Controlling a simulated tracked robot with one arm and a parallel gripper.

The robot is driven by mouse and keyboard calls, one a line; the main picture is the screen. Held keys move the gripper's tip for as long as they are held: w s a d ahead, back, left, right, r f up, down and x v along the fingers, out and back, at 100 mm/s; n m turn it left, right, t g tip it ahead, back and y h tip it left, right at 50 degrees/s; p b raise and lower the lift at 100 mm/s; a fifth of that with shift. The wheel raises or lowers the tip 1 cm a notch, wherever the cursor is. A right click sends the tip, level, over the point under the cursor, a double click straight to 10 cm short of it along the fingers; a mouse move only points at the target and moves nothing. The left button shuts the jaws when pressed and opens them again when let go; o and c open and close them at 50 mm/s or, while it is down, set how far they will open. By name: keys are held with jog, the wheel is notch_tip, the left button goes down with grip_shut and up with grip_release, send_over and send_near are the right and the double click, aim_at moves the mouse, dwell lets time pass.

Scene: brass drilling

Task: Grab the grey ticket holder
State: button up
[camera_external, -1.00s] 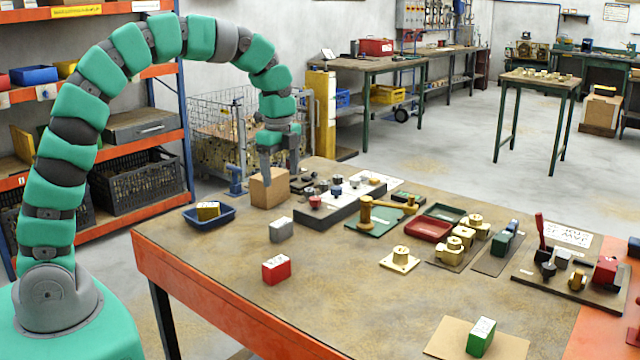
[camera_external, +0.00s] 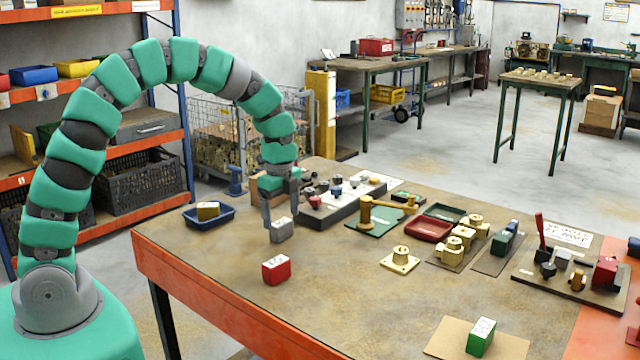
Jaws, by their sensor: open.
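The grey ticket holder (camera_external: 282,232) is a small grey block with a pale, marked top. It stands on the near-left part of the wooden workbench (camera_external: 215,255). My gripper (camera_external: 280,219) points down right at the holder, with its jaws open. One finger shows at the holder's left side, low near its top. The other finger is partly hidden behind or against the background, and I cannot tell whether either finger touches the holder.
A red block (camera_external: 276,270) stands just in front of the holder. A blue tray (camera_external: 209,217) with a brass-coloured block is at the left. A cardboard-brown box (camera_external: 262,187) and a rack of knobs (camera_external: 330,210) stand close behind.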

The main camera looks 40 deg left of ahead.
aim_at(281, 222)
notch_tip(281, 222, down, 4)
jog(key=shift+s+r, duration=0.1)
jog(key=c, duration=1.1)
jog(key=shift+r, duration=0.2)
